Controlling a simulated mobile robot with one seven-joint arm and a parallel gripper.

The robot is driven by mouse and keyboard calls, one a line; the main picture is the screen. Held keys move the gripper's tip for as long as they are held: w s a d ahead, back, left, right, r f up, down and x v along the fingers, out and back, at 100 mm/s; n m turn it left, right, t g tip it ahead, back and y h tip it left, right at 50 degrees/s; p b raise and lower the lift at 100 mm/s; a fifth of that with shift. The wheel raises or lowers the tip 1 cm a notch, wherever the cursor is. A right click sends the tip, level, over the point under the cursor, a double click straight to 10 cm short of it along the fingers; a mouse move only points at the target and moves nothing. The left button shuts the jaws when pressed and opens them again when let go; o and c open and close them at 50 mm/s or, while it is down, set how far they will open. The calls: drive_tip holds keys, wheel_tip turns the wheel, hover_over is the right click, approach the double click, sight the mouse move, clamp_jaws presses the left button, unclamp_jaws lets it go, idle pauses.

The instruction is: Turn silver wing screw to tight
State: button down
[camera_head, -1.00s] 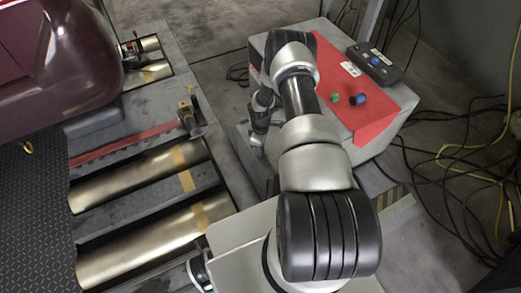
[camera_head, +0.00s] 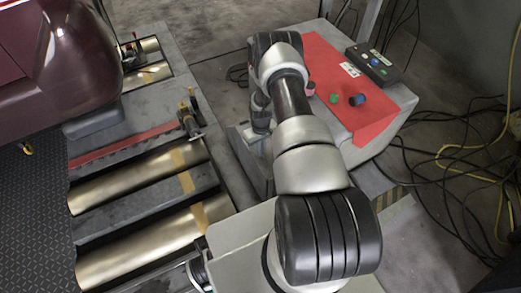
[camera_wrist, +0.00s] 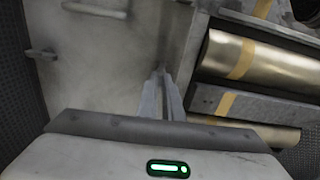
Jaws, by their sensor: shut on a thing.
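My gripper shows in the wrist view (camera_wrist: 161,76), its two grey fingers drawn together at the tips against the grey metal frame. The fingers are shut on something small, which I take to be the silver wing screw. The screw itself is too small and too covered by the fingertips to make out, and I cannot tell how tight it sits. In the head view my arm hides the gripper and the screw.
Brass rollers (camera_head: 150,240) lie in the frame at left, beside a maroon vehicle (camera_head: 60,60). A red-topped cabinet (camera_head: 375,110) at right carries a green piece (camera_head: 333,98), a blue piece (camera_head: 357,99) and a button box (camera_head: 374,64). Loose cables (camera_head: 450,180) cover the floor at right.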

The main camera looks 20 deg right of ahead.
drive_tip(key=shift+m, duration=0.4)
drive_tip(key=c, duration=1.9)
unclamp_jaws()
wheel_tip(320, 180, up, 17)
drive_tip(key=p, duration=0.4)
drive_tip(key=shift+r+p, duration=0.2)
drive_tip(key=shift+p, duration=0.2)
